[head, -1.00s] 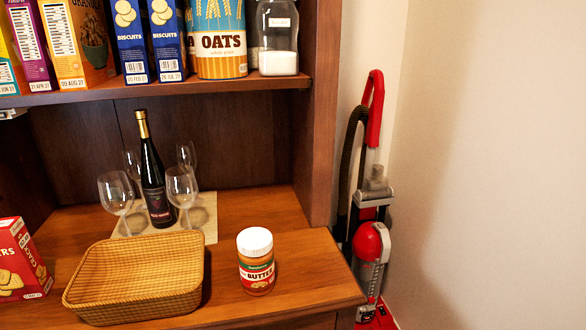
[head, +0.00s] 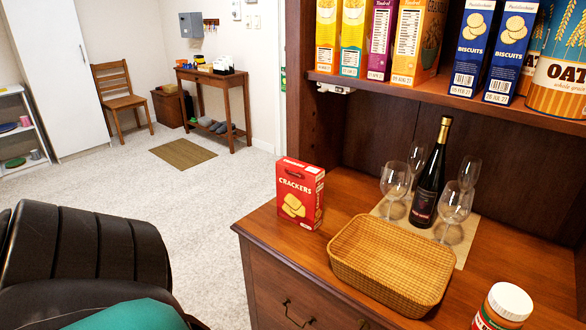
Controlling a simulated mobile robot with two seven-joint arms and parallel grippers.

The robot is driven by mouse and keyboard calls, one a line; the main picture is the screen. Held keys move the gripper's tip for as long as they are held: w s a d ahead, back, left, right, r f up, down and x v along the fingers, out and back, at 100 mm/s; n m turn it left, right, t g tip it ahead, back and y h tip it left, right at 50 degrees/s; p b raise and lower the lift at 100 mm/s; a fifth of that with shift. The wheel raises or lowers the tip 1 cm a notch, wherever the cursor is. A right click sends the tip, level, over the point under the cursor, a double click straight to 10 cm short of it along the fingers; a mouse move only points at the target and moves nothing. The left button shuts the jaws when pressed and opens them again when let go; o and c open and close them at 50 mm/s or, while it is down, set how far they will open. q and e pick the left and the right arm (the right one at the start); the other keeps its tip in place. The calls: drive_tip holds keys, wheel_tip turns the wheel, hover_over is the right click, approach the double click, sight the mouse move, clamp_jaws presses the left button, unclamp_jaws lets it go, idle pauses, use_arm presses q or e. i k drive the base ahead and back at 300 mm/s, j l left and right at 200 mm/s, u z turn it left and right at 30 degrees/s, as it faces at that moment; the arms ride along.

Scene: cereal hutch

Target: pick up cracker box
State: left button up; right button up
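The red cracker box (head: 300,194) stands upright on the wooden hutch counter (head: 345,190), near its left end. Its front reads "CRACKERS" and shows pictures of crackers. It is just left of and behind the woven basket (head: 390,264), with a small gap between them. Nothing holds the box. Neither of my grippers is in view.
A wine bottle (head: 430,175) and several glasses stand on a mat behind the basket. A jar (head: 502,308) is at the lower right. Cereal boxes (head: 410,40) line the shelf above. A black ridged object (head: 85,245) with teal fills the lower left.

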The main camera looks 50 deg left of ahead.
sight(299, 195)
drive_tip(key=u, duration=1.7)
drive_tip(key=i+j, duration=0.2)
drive_tip(key=j, duration=0.15)
drive_tip(key=i+j+z, duration=0.1)
drive_tip(key=i+j, duration=0.25)
drive_tip(key=j, duration=0.35)
drive_tip(key=i+j+z, duration=0.1)
drive_tip(key=i+j, duration=0.1)
drive_tip(key=j, duration=0.1)
